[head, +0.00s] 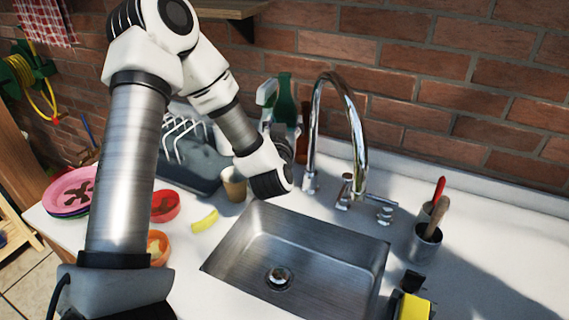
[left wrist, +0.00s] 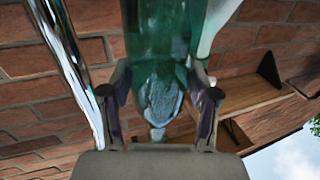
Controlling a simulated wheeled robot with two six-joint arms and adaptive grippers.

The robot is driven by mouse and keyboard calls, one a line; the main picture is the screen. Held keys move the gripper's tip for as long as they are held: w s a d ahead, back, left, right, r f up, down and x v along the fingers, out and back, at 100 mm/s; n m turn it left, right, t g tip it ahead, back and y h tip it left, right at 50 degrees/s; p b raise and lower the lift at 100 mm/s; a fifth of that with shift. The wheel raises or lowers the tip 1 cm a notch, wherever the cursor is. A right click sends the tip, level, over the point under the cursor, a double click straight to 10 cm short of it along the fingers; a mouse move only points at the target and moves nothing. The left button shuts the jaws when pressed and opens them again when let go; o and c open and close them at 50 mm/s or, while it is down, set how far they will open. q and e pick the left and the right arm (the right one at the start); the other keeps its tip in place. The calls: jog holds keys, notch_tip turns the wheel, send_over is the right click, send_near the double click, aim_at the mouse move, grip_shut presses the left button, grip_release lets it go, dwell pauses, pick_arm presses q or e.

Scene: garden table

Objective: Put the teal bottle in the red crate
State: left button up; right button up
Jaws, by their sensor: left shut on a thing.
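The teal bottle (head: 285,103) stands out as a dark green shape by the wall, left of the tap, in the head view. In the left wrist view the bottle (left wrist: 160,40) is large and see-through, between the two fingers. My left gripper (left wrist: 160,100) is shut on it. In the head view the left gripper (head: 284,146) is mostly hidden behind its own wrist, and the bottle's lower part is hidden too. I see no red crate in either view. My right gripper is not in view.
A white spray bottle (head: 267,97) and a brown bottle (head: 303,135) are close beside the teal bottle. The chrome tap (head: 358,120) rises just right of it. A steel sink (head: 246,242), dish rack (head: 186,140) and tan cup (head: 234,184) are near.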

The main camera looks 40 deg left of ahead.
pick_arm(q)
notch_tip(320, 180, down, 12)
jog(key=shift+s+f, duration=0.15)
jog(key=shift+a+f, duration=0.1)
jog(key=shift+f, duration=0.15)
jog(key=o, duration=1.3)
jog(key=shift+o, duration=0.2)
